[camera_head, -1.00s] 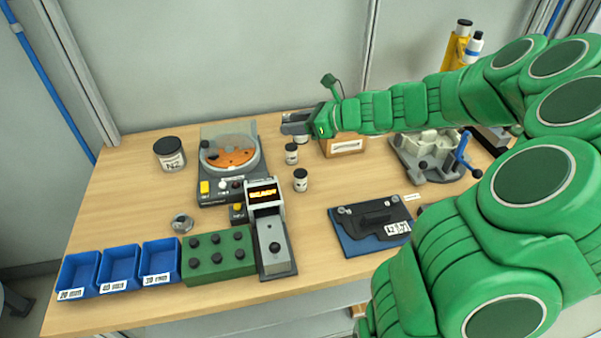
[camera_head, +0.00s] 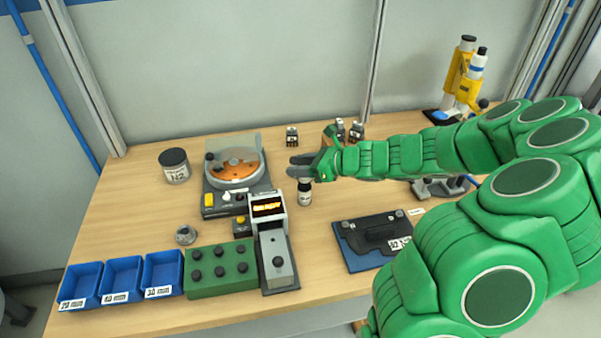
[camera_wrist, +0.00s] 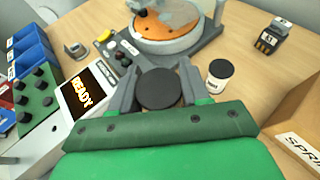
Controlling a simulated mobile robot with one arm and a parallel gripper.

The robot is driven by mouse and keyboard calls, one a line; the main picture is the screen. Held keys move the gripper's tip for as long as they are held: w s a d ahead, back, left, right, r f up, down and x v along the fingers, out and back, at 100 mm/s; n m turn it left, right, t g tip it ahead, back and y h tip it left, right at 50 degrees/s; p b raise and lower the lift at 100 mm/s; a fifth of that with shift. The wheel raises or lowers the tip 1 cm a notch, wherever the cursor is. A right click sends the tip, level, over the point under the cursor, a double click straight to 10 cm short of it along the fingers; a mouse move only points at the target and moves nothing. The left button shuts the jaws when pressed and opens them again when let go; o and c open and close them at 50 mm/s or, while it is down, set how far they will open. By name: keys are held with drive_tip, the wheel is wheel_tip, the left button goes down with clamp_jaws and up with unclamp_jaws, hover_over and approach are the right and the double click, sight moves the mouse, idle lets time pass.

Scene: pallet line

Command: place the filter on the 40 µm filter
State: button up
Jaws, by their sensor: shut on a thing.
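My gripper (camera_head: 305,166) points left over the table and is shut on a small white vial with a black lid (camera_head: 304,194). In the wrist view the fingers close around this lid (camera_wrist: 158,88), and the vial's body is mostly hidden below. Three blue bins with printed labels stand at the front left: a left bin (camera_head: 69,295), a middle bin (camera_head: 112,288) and a right bin (camera_head: 157,281). The middle label seems to start with 40, but the print is small. I cannot tell which thing is the filter.
A second dark-lidded vial (camera_wrist: 218,76) stands close to my gripper, hidden in the head view. A turntable device (camera_head: 237,172), a READY display (camera_head: 267,208) and a green block (camera_head: 222,278) lie left and front. A cardboard box (camera_wrist: 300,118) is at the wrist view's right.

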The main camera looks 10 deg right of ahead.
drive_tip(key=shift+f, duration=1.3)
drive_tip(key=shift+f, duration=0.15)
drive_tip(key=o, duration=1)
